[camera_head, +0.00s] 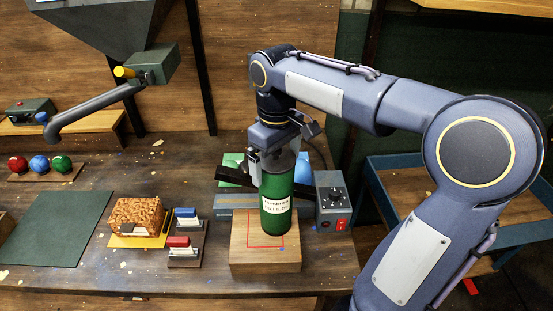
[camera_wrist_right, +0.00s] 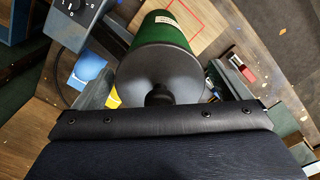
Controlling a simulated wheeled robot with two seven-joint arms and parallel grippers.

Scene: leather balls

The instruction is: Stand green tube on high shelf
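The green tube (camera_head: 275,203), with a dark grey cap and a white label, is upright at the wooden block (camera_head: 240,262). The block has a red square outline on top. The tube's lower end overlaps the outline's right side in the head view; I cannot tell whether it touches the block. My right gripper (camera_head: 275,152) is at the tube's top, its fingers on both sides. In the right wrist view the tube (camera_wrist_right: 160,70) points away between the fingers, its cap nearest, its lower end hidden. My left gripper is not in view.
A grey control box (camera_head: 333,203) with a knob stands close right of the tube. Green (camera_head: 232,160) and blue (camera_head: 318,163) items lie behind it. Left are red and blue stamp-like pieces (camera_head: 186,240), a brown woven box (camera_head: 137,214) and a bare green mat (camera_head: 57,228).

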